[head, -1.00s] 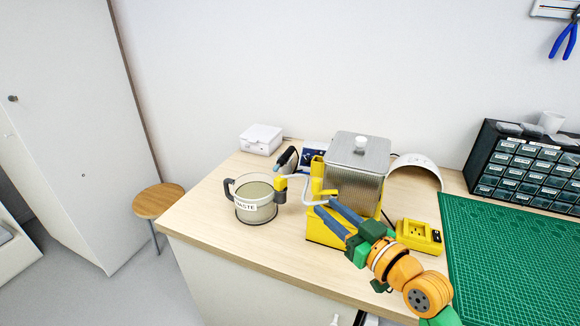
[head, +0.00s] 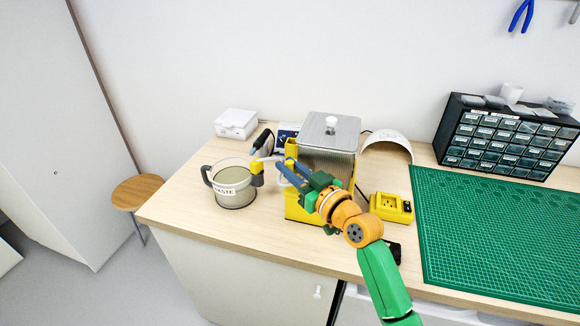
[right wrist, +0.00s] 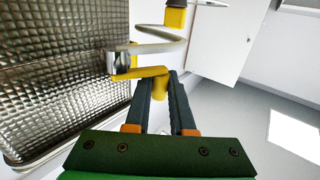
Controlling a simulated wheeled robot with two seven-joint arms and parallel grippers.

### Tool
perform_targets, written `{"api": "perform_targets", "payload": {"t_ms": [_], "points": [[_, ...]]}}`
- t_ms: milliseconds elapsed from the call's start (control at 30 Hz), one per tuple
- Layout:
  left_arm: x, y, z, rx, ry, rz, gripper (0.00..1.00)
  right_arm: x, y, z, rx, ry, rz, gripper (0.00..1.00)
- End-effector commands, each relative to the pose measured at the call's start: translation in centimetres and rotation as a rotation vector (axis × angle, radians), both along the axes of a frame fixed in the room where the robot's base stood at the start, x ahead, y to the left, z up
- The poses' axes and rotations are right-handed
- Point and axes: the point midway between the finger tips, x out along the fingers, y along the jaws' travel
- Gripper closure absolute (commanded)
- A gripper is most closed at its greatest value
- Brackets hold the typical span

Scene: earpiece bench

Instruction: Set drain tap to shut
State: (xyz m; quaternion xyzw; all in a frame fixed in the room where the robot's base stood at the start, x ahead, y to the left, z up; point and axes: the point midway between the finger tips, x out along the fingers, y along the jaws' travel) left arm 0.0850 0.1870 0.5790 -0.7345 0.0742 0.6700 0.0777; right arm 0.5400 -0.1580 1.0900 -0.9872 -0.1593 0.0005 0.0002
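A pale curved tube runs from the tap to a yellow outlet (head: 257,173) at the waste jug (head: 233,198). My left gripper is not seen.
A yellow charger-like block (head: 391,208) and a green cutting mat (head: 490,235) lie to the right. A drawer cabinet (head: 508,140) and a white arched piece (head: 388,147) stand behind. A white box (head: 236,123) is at the back left. The bench front left is clear.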

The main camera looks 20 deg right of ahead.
Motion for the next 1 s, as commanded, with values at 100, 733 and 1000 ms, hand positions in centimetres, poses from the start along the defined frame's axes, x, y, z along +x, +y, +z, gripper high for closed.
{"api": "perform_targets", "payload": {"t_ms": [100, 733, 1000], "points": [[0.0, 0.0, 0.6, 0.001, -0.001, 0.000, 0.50, 0.1, 0.0, 0.3, 0.004, -0.001, -0.012, 1.00], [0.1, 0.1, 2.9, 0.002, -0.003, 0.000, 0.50, 0.6, -0.2, 0.2, 0.000, -0.004, -0.131, 0.65], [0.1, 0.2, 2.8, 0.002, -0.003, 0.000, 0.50, 0.6, -0.2, 0.1, 0.000, -0.003, -0.130, 0.65]]}}
